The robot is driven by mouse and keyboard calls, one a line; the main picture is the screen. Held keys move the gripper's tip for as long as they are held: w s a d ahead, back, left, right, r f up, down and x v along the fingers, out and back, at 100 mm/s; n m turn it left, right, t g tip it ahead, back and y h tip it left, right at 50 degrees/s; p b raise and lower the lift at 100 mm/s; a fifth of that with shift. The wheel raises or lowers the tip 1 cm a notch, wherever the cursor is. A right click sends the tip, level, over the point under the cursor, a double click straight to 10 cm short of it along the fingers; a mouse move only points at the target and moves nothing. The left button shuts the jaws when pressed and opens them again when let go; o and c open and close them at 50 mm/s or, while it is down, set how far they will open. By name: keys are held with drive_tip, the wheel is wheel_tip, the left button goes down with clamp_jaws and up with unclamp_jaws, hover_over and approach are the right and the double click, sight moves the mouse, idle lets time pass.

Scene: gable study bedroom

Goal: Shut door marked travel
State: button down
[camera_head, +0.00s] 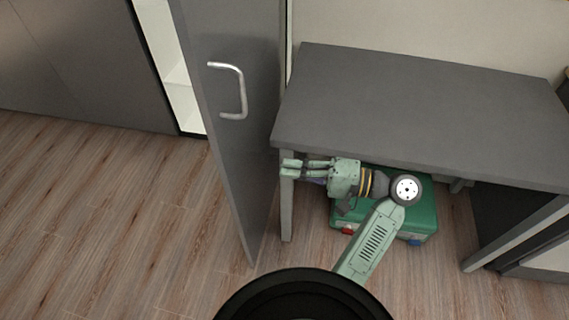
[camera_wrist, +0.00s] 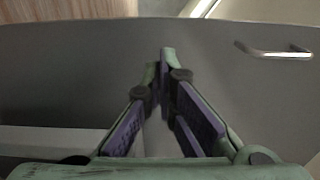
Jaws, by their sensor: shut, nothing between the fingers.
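A tall grey door (camera_head: 235,130) stands open, swung out toward me, with a metal bar handle (camera_head: 232,90) on its face. Behind it, a cabinet opening shows white shelves (camera_head: 170,60). No travel marking is legible on the door. My gripper (camera_head: 285,169) is shut and empty, low by the desk's left front leg and pointing left at the door. In the wrist view the door (camera_wrist: 230,80) fills most of the picture, with its handle (camera_wrist: 272,50) at upper right. My fingertips (camera_wrist: 166,55) point at the door's face; I cannot tell whether they touch it.
A grey desk (camera_head: 420,100) stands to the right of the door, its left leg (camera_head: 287,210) close to my gripper. A green box (camera_head: 425,205) sits on the floor beneath the desk. The wooden floor (camera_head: 110,210) left of the door is clear.

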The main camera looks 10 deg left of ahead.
sight(230, 160)
drive_tip(key=a+p, duration=0.2)
drive_tip(key=a, duration=0.9)
drive_tip(key=shift+w+a, duration=0.15)
